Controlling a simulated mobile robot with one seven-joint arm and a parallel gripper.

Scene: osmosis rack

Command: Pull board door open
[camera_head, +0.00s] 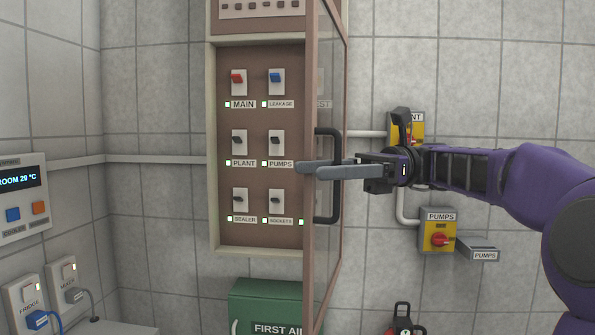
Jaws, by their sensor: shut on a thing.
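The board door (323,270) is a brown-framed glass panel hinged on the right of the electrical board (219,235). It stands swung out from the board, seen nearly edge-on. A black bar handle (330,132) is fixed on the door. My gripper (322,169) reaches in from the right and is shut on the handle, with its grey fingers level and pointing left. The fingers hide the middle of the handle. The board's switches, such as the red MAIN switch (237,78) and the blue LEAKAGE switch (275,77), show uncovered.
A green first aid box (262,302) is below the board. On the right wall are a yellow PUMPS switch box (438,237) and another yellow switch box (417,122), partly behind my arm. A control panel (20,197) and sockets (30,300) are at the left.

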